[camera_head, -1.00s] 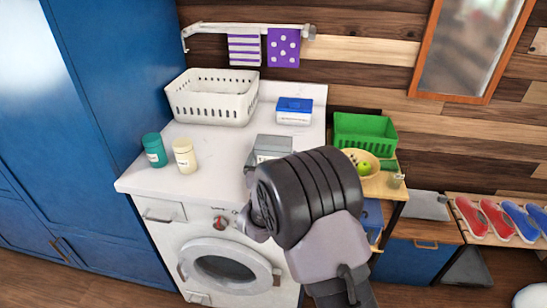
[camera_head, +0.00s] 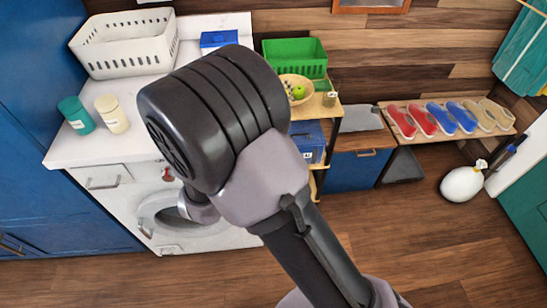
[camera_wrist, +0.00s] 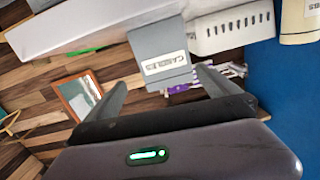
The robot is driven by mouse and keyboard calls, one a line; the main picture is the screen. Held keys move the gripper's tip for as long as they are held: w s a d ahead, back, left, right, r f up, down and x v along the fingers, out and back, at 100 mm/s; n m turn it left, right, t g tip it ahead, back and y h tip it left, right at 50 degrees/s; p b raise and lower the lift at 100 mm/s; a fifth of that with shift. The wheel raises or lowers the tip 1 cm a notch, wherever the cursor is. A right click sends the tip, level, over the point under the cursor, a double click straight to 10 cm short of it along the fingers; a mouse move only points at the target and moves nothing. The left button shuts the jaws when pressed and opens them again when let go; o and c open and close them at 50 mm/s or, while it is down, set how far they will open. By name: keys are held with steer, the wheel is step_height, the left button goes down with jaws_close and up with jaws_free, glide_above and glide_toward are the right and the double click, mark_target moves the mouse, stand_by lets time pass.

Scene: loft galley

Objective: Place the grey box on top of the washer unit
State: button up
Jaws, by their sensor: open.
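The grey box (camera_wrist: 160,48), with a "CABLES" label, shows in the wrist view at the white top of the washer unit (camera_wrist: 85,28). My gripper (camera_wrist: 160,80) is open, with its two fingers apart on either side of the box's near end. Contact with the box cannot be made out. In the head view the washer unit (camera_head: 72,150) stands at the left. My arm hides the box, my fingers and part of the top there.
On the washer top are a white basket (camera_head: 125,48), a blue-and-white box (camera_head: 218,40), a teal jar (camera_head: 76,115) and a cream jar (camera_head: 111,114). A shelf to the right holds a green crate (camera_head: 295,55) and a bowl (camera_head: 297,88). Open floor lies at front right.

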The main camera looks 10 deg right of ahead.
steer(key=s+d+r+m+g+y, duration=0.25)
steer(key=s+d+r+g, duration=0.25)
steer(key=d+r, duration=0.5)
steer(key=s+d+g, duration=0.3)
steer(key=s+d, duration=0.1)
steer(key=s, duration=0.8)
steer(key=s+d+g, duration=0.3)
steer(key=s+d, duration=0.1)
steer(key=s, duration=0.9)
steer(key=shift+d+f+m, duration=0.2)
steer(key=shift+d+m, duration=0.05)
steer(key=shift+m, duration=0.2)
